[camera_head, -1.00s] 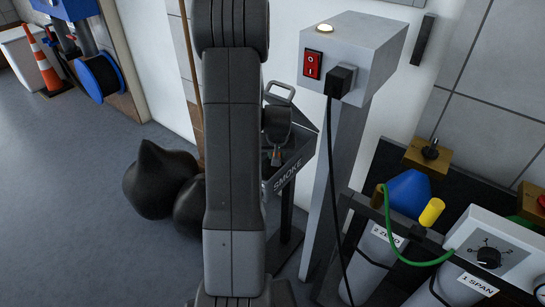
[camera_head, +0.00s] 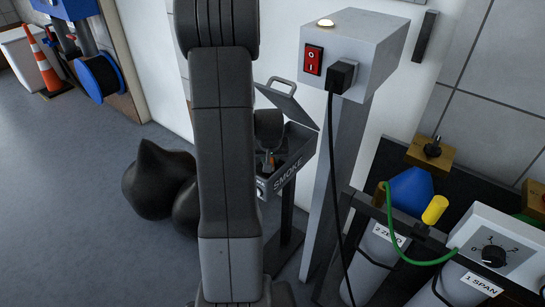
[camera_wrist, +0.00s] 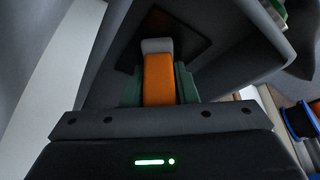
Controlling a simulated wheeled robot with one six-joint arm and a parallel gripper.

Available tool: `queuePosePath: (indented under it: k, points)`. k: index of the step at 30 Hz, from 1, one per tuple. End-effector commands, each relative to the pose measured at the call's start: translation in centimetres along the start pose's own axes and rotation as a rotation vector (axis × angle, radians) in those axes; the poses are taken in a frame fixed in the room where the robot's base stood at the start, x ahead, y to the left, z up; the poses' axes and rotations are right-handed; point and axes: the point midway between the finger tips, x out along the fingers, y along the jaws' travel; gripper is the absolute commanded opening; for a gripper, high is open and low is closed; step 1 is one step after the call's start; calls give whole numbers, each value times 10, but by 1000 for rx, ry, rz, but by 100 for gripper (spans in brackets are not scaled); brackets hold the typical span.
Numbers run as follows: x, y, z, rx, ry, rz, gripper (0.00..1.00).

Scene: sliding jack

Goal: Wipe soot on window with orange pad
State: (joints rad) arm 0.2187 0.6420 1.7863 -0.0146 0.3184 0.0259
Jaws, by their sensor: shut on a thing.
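My gripper (camera_wrist: 160,86) is shut on the orange pad (camera_wrist: 158,72), with a green finger on each side of it. The pad's grey end meets or overlaps a dark square (camera_wrist: 183,28) on a grey surface in the wrist view. I cannot tell whether it touches, or whether the dark square is the sooty window. In the head view my gripper (camera_head: 267,160) is at the box marked SMOKE (camera_head: 288,176), partly hidden by my arm. The box's lid (camera_head: 288,102) stands raised, with a handle on it.
A grey post with a red switch (camera_head: 313,60) and a black plug and cable stands just right of the box. Black rounded sacks (camera_head: 160,180) lie on the floor to the left. Gas cylinders and a dial box (camera_head: 500,245) are at the right.

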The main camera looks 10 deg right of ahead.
Motion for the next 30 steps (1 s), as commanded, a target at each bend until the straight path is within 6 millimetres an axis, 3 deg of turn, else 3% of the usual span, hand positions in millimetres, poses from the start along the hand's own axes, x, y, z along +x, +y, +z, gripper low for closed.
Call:
queuePosePath:
  k: [7,14,22,30]
  points:
    - [-4,-15,20,-2,-7,-1,1]
    - [-9,-21,26,0,-7,0,1]
    - [-9,-28,18,-1,-5,0,1]
    - [-3,-14,2,2,-4,0,1]
